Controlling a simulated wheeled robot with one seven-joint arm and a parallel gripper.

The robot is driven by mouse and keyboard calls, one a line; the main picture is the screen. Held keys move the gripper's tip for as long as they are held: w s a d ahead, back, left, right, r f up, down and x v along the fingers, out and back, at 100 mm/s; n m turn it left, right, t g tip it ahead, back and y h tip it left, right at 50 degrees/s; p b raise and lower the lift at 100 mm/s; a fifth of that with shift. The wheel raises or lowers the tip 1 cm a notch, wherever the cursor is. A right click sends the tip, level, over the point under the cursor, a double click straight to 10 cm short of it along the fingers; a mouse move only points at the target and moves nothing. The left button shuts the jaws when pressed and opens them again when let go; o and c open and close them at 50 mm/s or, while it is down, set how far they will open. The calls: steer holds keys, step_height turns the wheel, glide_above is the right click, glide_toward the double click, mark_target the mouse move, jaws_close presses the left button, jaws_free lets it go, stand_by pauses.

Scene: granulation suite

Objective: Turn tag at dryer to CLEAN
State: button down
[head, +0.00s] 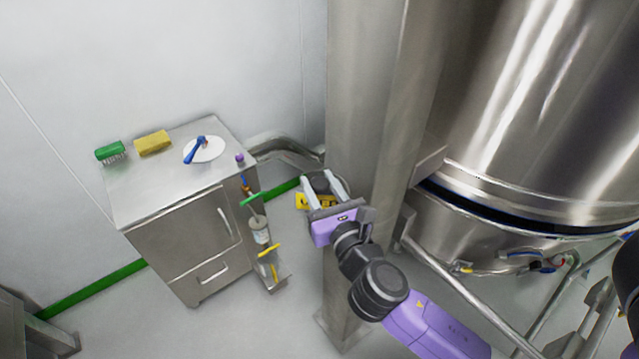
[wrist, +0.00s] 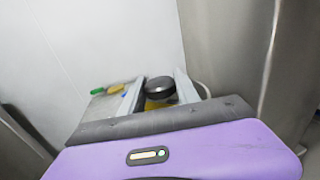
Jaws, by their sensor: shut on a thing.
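The tag (head: 301,201) is a yellow plate with dark marks, mounted by the tall steel column at the dryer. My gripper (head: 322,182) is at it, its two pale fingers on either side of a dark round knob. In the wrist view the knob (wrist: 160,90) sits between the fingers of my gripper (wrist: 160,78), with some of the yellow tag (wrist: 155,104) below it. My gripper is shut on the knob. The tag's wording is too small and too covered to read, so I cannot tell which side it shows.
The large steel dryer (head: 540,120) fills the right. The steel column (head: 365,90) stands close beside my gripper.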

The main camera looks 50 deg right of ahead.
mark_target(323, 193)
steer(key=c, duration=0.9)
jaws_free()
steer(key=b+v, duration=0.2)
steer(key=v, duration=0.4)
steer(key=shift+s+a+f+b, duration=0.1)
steer(key=shift+s+f+b, duration=0.1)
steer(key=shift+b, duration=0.1)
steer(key=shift+s+a+r, duration=0.2)
steer(key=shift+s+a, duration=0.15)
steer(key=shift+s, duration=0.2)
